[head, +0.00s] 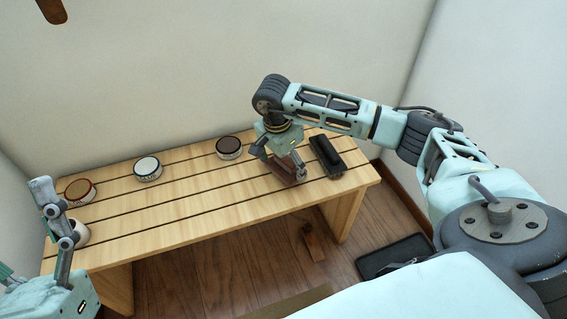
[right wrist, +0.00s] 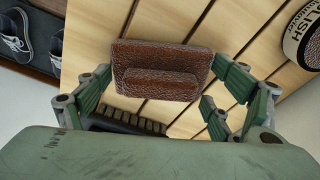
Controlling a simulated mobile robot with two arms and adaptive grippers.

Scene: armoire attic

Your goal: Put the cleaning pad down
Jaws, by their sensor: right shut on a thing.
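The cleaning pad (head: 284,171) is a reddish-brown block near the right end of the slatted wooden bench (head: 190,205). My right gripper (head: 288,166) is shut on it from above. In the right wrist view the textured pad (right wrist: 160,62) sits between the two green fingers, with a smaller raised block on its face. The pad is very low over the slats; I cannot tell whether it touches them. My left gripper (head: 62,228) is at the bench's left end, with its jaw state unclear.
A black brush (head: 327,157) lies just right of the pad. Tins stand along the bench: dark brown-topped (head: 229,147), green-rimmed (head: 148,168), reddish (head: 79,190), and a partly hidden pale one (head: 80,232). The middle slats are clear. Shoes (right wrist: 14,42) show beyond the bench.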

